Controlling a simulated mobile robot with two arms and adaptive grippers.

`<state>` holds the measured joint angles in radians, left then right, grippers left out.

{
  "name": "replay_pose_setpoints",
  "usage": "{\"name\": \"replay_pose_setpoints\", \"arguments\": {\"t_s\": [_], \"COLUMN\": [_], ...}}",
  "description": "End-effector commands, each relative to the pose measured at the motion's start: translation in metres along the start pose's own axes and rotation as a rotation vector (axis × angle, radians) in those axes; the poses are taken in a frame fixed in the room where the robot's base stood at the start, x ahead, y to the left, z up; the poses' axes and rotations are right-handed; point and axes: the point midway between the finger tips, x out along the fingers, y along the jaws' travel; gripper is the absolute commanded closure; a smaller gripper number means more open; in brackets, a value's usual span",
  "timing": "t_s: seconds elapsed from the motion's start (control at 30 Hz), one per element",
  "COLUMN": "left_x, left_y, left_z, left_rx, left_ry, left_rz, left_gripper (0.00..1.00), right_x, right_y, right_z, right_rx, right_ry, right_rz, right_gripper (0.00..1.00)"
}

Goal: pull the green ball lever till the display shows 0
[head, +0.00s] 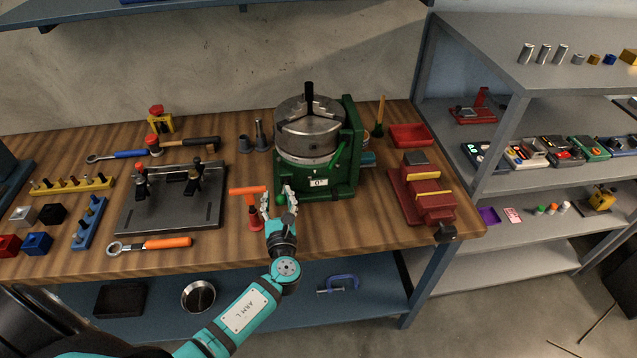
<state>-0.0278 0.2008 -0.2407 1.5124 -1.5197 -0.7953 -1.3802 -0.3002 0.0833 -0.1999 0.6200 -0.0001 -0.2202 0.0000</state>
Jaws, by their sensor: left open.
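The green rotary fixture (345,165) stands on the wooden bench with a round metal chuck (309,130) on top. Its small white display (318,183) on the front seems to read 0, though the print is tiny. The green ball lever (281,198) shows at the fixture's lower left. My left gripper (276,197) is open, with its fingers on either side of the green ball. I cannot tell whether they touch it. My right gripper is not in view.
An orange-handled tool (247,190) and a red cone-like piece (255,217) are close left of my left gripper. A dark fixture plate (205,208) lies farther left. A red vise (425,205) is to the right. Bare bench lies in front of the green fixture.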

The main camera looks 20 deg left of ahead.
Motion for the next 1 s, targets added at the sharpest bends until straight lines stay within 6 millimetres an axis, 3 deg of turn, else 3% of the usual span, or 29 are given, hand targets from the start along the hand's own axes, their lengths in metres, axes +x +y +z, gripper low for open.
{"name": "replay_pose_setpoints", "arguments": {"t_s": [0.23,0.37,0.5,0.7,1.0], "left_x": [-0.033,-0.045,-0.058,-0.068,-0.068], "left_y": [-0.008,-0.006,-0.005,-0.004,-0.004], "left_z": [-0.002,-0.002,-0.002,-0.002,-0.002], "left_rx": [-0.003,-0.002,-0.002,-0.001,-0.001], "left_ry": [0.010,0.009,0.009,0.007,0.006], "left_rz": [-0.020,-0.017,-0.015,-0.012,-0.011], "left_gripper": [0.53,0.53,0.53,0.53,0.53], "right_x": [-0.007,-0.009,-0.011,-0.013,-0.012], "right_y": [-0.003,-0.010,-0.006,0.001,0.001], "right_z": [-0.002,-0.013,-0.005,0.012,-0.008], "right_rx": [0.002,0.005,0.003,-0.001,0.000], "right_ry": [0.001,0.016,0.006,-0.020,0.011], "right_rz": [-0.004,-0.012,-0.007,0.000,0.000], "right_gripper": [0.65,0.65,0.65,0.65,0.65]}}
